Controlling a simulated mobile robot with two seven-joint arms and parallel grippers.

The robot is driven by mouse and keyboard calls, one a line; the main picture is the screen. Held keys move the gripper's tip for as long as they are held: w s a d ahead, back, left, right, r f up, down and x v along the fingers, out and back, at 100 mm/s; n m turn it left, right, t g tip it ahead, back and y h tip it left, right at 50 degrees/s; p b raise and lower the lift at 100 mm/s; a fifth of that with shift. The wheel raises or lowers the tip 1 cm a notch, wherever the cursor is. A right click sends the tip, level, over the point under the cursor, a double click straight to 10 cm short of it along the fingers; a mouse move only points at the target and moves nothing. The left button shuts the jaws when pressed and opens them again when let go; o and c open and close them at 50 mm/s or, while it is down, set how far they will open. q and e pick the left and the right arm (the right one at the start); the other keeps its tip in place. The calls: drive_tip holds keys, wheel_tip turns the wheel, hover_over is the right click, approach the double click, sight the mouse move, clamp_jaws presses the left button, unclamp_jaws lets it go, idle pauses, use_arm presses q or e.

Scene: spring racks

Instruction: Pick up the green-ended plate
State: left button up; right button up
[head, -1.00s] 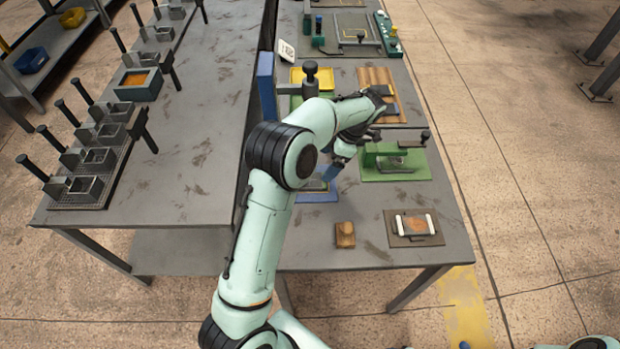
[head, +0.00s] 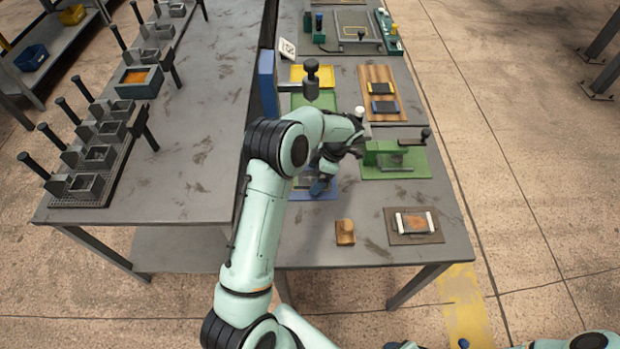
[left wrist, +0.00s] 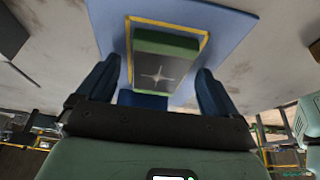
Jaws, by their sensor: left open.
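My left gripper (left wrist: 154,88) is open, with one blue finger on each side of the plate and a gap to both. In the head view my left gripper (head: 322,186) points down over the blue mat (head: 331,193), and my arm hides most of the mat and the plate.
A green fixture (head: 400,158) stands close to the right of my gripper. A dark-knobbed post (head: 311,80) stands behind it. A wooden block (head: 345,232) and a brown board (head: 413,238) lie nearer the front edge. Bare tabletop lies between them.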

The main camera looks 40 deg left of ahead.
use_arm(q)
drive_tip(key=shift+r, duration=0.1)
clamp_jaws()
